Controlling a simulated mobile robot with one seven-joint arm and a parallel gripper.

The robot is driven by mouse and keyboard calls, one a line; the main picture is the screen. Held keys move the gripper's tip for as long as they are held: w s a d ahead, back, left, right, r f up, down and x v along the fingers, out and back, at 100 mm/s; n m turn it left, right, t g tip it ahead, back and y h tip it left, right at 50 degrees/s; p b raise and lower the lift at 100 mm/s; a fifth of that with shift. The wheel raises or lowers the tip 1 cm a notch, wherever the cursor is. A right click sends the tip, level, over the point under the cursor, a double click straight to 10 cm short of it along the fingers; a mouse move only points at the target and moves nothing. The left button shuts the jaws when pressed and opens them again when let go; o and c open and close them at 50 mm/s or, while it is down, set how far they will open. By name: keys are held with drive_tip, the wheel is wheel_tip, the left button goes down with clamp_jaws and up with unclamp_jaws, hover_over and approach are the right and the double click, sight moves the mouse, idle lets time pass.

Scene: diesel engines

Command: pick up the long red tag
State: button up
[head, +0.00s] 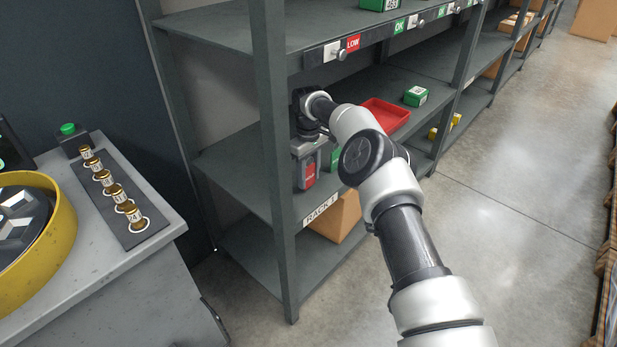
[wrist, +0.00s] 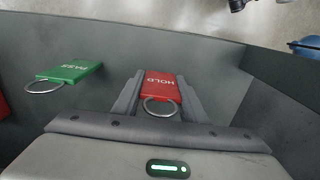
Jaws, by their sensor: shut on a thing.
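The red tag (wrist: 160,86), marked HOLD and with a metal ring at one end, is between the two fingers of my gripper (wrist: 160,78) in the wrist view. The fingers are shut on its long sides.
A red tray (head: 386,115) and a green box (head: 416,96) stand farther right on the middle shelf (head: 350,172). The rack post (head: 273,150) and upper shelf (head: 240,25) are close to my arm. A bench with brass-coloured parts (head: 113,188) is left. The aisle floor is clear.

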wheel_tip(320, 180, up, 3)
drive_tip(key=shift+f+p, duration=0.15)
drive_tip(key=shift+p, duration=0.3)
drive_tip(key=s+d+p, duration=0.3)
drive_tip(key=s+d, duration=0.8)
drive_tip(key=d, duration=0.3)
drive_tip(key=shift+d+f+p, duration=0.15)
drive_tip(key=shift+p, duration=0.15)
drive_tip(key=s+d+r+m+p, duration=0.2)
drive_tip(key=r+p, duration=0.5)
drive_tip(key=r, duration=0.4)
drive_tip(key=s+d+r+m+p, duration=0.2)
drive_tip(key=s+r+m+p, duration=0.3)
drive_tip(key=r, duration=0.5)
drive_tip(key=s+d+r+m+p, duration=0.2)
drive_tip(key=s+r+m+p, duration=0.1)
drive_tip(key=s+r+p, duration=0.4)
wheel_tip(320, 180, up, 5)
drive_tip(key=p, duration=0.3)
drive_tip(key=shift+f+p, duration=0.15)
drive_tip(key=shift+p, duration=0.25)
drive_tip(key=shift+s, duration=0.1)
